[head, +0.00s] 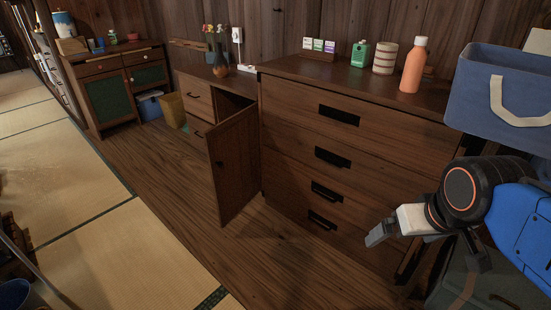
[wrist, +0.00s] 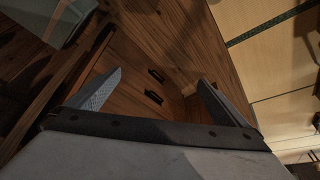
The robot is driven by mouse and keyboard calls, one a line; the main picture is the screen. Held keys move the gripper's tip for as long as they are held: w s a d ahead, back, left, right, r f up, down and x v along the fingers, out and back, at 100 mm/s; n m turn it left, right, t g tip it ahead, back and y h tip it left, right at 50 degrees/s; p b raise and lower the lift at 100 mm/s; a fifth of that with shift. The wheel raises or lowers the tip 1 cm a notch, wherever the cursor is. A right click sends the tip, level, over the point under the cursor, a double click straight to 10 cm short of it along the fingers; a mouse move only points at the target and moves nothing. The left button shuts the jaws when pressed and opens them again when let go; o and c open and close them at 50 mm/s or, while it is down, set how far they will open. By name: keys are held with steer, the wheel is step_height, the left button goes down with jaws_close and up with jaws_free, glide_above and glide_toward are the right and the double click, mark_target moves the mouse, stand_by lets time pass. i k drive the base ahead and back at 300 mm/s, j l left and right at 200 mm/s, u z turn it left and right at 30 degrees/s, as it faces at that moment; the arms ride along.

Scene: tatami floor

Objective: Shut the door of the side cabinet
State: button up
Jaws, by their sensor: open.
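The side cabinet (head: 196,97) is the low wooden one against the back wall in the head view, with drawers at its left. Its plain wooden door (head: 234,168) stands wide open, swung out over the floor, and a dark opening shows behind its top edge. My gripper (head: 380,235) is at the lower right, in front of the drawer chest, well apart from the door. In the wrist view my gripper (wrist: 160,78) is open, its two fingers spread with nothing held between them. I cannot clearly make out the door in the wrist view.
A drawer chest (head: 335,162) with black handles stands between the door and my arm. Bottles and a cup stand on it. A blue fabric bin (head: 497,92) is at the right. Bare wooden floor (head: 165,190) and tatami (head: 125,262) lie clear left of the door.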

mark_target(232, 146)
steer(key=u, duration=0.55)
steer(key=i+l+u, duration=0.2)
steer(key=i, duration=0.2)
steer(key=i+l+u, duration=0.2)
steer(key=i+l, duration=0.1)
steer(key=i, duration=0.1)
